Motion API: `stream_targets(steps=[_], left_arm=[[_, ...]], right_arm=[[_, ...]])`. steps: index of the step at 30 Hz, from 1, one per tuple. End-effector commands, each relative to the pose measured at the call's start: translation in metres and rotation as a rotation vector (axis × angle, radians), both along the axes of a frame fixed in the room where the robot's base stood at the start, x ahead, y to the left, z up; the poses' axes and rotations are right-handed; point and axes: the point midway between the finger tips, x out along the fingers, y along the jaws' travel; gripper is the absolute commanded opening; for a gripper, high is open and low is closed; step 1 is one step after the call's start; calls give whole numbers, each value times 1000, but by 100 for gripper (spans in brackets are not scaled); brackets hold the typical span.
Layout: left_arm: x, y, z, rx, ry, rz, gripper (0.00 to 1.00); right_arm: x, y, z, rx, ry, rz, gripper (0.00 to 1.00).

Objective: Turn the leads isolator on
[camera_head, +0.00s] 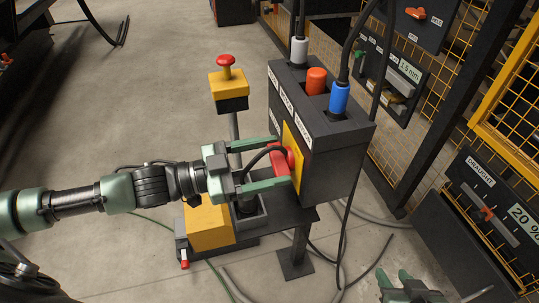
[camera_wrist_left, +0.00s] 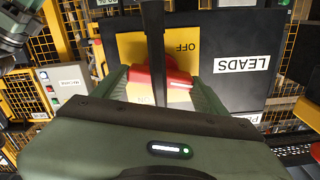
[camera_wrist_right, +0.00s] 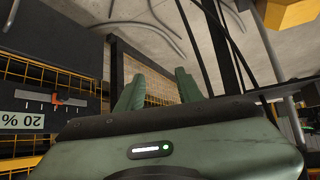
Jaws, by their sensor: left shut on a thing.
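The leads isolator is a red handle (camera_head: 278,158) on a yellow plate (camera_head: 297,148), on the side of a dark box (camera_head: 335,165). In the left wrist view the red handle (camera_wrist_left: 165,76) lies across the picture between my fingers. The word OFF shows on the yellow plate (camera_wrist_left: 182,48), beside a LEADS label (camera_wrist_left: 242,65). My left gripper (camera_head: 282,164) is shut on the handle, one finger on each side. A dark bar hides part of the handle in the wrist view. My right gripper (camera_head: 394,274) is open and empty at the bottom right, away from the box.
A yellow mesh fence (camera_head: 430,80) and a draught slider panel (camera_head: 485,205) are at the right. Cables lie on the floor.

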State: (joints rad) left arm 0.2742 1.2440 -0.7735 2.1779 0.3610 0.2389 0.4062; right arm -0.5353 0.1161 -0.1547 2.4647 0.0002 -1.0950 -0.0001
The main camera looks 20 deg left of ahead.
Motion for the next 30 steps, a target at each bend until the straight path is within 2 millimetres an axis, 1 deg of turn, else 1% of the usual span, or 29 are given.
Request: stream_targets(steps=[1,6,9,11,18,26,30], left_arm=[[-1,0,2,22,-32,0,32],[-1,-1,2,113,-166,0,32],[-1,-1,1,167,-245,0,32],[-2,-1,2,198,-293,0,32],[-2,-2,0,325,-481,0,32],[-3,-2,-1,465,-688,0,32],[-3,-2,-2,537,-795,0,32]], right_arm=[[-13,-5,-5,-16,69,-5,36],[-61,-21,-28,-67,312,-25,36],[-91,-30,-37,-95,447,-35,36],[-108,-34,-39,-108,517,-40,36],[-105,-33,-28,-105,506,-39,36],[-105,-33,-20,-106,504,-39,36],[-100,-32,-32,-106,511,-39,36]])
